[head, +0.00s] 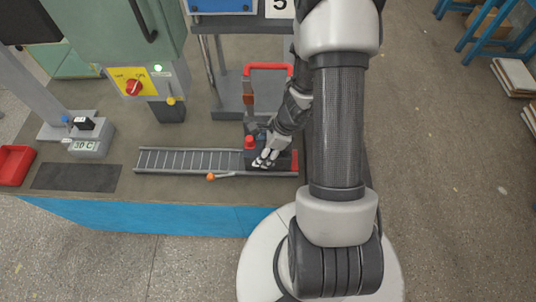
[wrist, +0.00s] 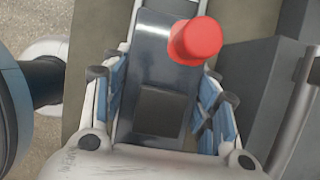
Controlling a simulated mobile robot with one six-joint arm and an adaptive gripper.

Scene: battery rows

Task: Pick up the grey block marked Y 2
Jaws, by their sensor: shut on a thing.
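My gripper (head: 265,160) is at the right end of a ladder-like rail on the bench. In the wrist view its blue-padded fingers (wrist: 163,97) are closed on both sides of a dark grey block (wrist: 150,55), which has a darker square patch on it. A red knob (wrist: 195,40) stands at the block's far right; it also shows in the head view (head: 250,142). The dark body under the gripper (head: 283,161) is partly hidden by my fingers. I cannot read a Y 2 mark in either view.
The rail (head: 190,160) runs left from my gripper, with an orange-tipped lever (head: 212,177) at its front. A red-handled frame (head: 268,67) stands close behind. A green machine (head: 125,50), a grey stand marked 30 C (head: 88,147) and a red bin (head: 14,165) are farther left.

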